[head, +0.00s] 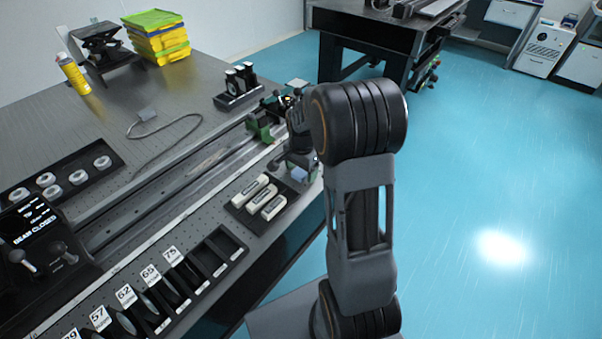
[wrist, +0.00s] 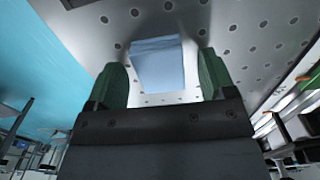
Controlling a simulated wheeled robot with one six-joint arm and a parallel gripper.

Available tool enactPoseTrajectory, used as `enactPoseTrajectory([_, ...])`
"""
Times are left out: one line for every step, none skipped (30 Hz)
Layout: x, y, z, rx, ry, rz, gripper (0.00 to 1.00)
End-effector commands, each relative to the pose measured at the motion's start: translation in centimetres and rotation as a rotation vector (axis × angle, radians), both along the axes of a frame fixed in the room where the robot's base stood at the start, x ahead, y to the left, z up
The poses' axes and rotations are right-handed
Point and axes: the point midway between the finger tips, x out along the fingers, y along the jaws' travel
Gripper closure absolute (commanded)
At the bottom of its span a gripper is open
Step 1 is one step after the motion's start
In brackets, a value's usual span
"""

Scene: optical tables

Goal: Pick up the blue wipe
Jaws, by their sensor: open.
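The blue wipe (wrist: 158,66) shows in the wrist view as a pale blue, roughly square piece on the perforated metal table top. It lies beyond and between the two green fingertips of my gripper (wrist: 163,85). The fingers are apart, with nothing visibly held between them. In the head view a small blue patch, the wipe (head: 299,174), shows at the table's front edge just left of my arm. My gripper is mostly hidden behind my arm in that view.
A black tray with white boxes (head: 265,201) stands left of the wipe. Rails (head: 190,167) run along the table, with a green-based mount (head: 262,130) behind. A numbered rack (head: 180,279) lies along the front edge. Yellow packs (head: 160,42) and a yellow bottle (head: 73,75) stand farther back.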

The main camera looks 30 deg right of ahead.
Motion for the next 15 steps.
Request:
enactPoseTrajectory([0.0, 0.0, -0.02, 0.0, 0.0, 0.0, 0.23])
enactPoseTrajectory([0.0, 0.0, -0.01, 0.0, 0.0, 0.0, 0.23])
enactPoseTrajectory([0.0, 0.0, 0.0, 0.0, 0.0, 0.0, 0.23])
enactPoseTrajectory([0.0, 0.0, 0.0, 0.0, 0.0, 0.0, 0.23])
enactPoseTrajectory([0.0, 0.0, 0.0, 0.0, 0.0, 0.0, 0.23])
enactPoseTrajectory([0.0, 0.0, 0.0, 0.0, 0.0, 0.0, 0.26])
enactPoseTrajectory([0.0, 0.0, 0.01, 0.0, 0.0, 0.0, 0.29])
enactPoseTrajectory([0.0, 0.0, 0.01, 0.0, 0.0, 0.0, 0.32])
enactPoseTrajectory([0.0, 0.0, 0.01, 0.0, 0.0, 0.0, 0.36])
enactPoseTrajectory([0.0, 0.0, 0.01, 0.0, 0.0, 0.0, 0.39])
enactPoseTrajectory([0.0, 0.0, 0.02, 0.0, 0.0, 0.0, 0.42])
enactPoseTrajectory([0.0, 0.0, 0.02, 0.0, 0.0, 0.0, 0.45])
enactPoseTrajectory([0.0, 0.0, 0.02, 0.0, 0.0, 0.0, 0.48])
enactPoseTrajectory([0.0, 0.0, 0.02, 0.0, 0.0, 0.0, 0.51])
enactPoseTrajectory([0.0, 0.0, 0.02, 0.0, 0.0, 0.0, 0.55])
